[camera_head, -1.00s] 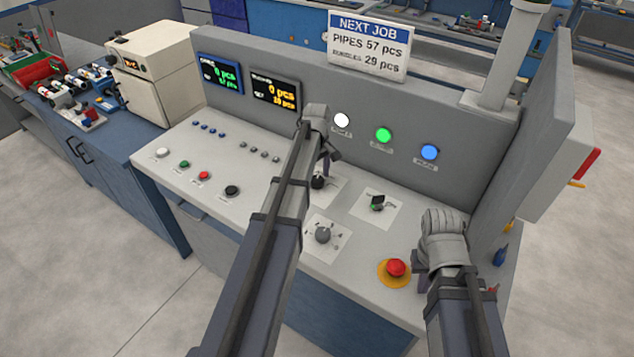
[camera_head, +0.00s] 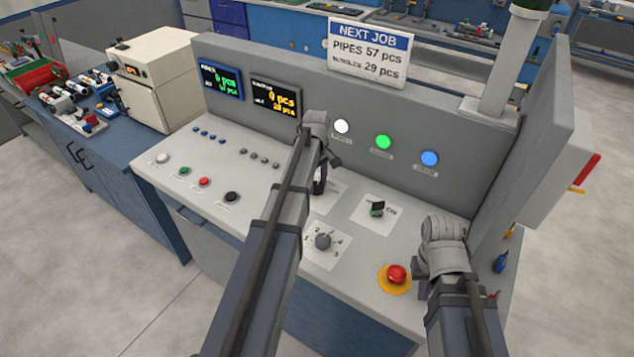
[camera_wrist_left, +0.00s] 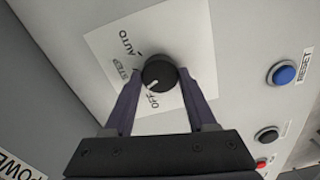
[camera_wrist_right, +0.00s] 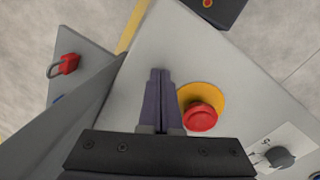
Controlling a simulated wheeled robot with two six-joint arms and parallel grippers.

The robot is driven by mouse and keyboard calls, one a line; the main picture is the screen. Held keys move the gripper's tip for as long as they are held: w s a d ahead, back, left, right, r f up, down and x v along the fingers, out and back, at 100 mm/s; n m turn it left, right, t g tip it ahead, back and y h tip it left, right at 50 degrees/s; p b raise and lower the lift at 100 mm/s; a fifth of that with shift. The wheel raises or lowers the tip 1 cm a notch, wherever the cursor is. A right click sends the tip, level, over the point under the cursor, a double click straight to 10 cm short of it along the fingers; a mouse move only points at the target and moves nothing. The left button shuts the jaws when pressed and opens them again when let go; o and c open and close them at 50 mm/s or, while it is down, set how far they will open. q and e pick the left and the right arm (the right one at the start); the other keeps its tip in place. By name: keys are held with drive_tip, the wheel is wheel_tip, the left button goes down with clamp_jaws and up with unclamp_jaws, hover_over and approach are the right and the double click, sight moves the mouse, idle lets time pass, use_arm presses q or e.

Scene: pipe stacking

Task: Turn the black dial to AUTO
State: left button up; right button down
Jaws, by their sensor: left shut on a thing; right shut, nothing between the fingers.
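The black dial (camera_wrist_left: 159,72) sits on a white plate marked AUTO, OFF and a third label I read as STEP. Its white pointer mark is on the side toward the OFF label. My left gripper (camera_wrist_left: 160,84) is shut on the dial, one finger on each side. In the head view my left gripper (camera_head: 319,184) reaches down to the panel and hides most of that dial. My right gripper (camera_wrist_right: 160,74) is shut and empty, above the panel beside the red emergency button (camera_wrist_right: 201,116).
The red emergency button (camera_head: 396,273) is beside my right gripper. An upright back wall carries white, green (camera_head: 383,142) and blue lamps.

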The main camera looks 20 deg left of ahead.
use_arm(q)
drive_tip(key=shift+m, duration=0.3)
drive_tip(key=m, duration=0.3)
drive_tip(key=shift+m, duration=0.4)
drive_tip(key=m, duration=0.3)
drive_tip(key=shift+m, duration=0.3)
drive_tip(key=m, duration=0.4)
drive_tip(key=shift+m, duration=2.1)
drive_tip(key=o, duration=1.4)
drive_tip(key=shift+c, duration=0.2)
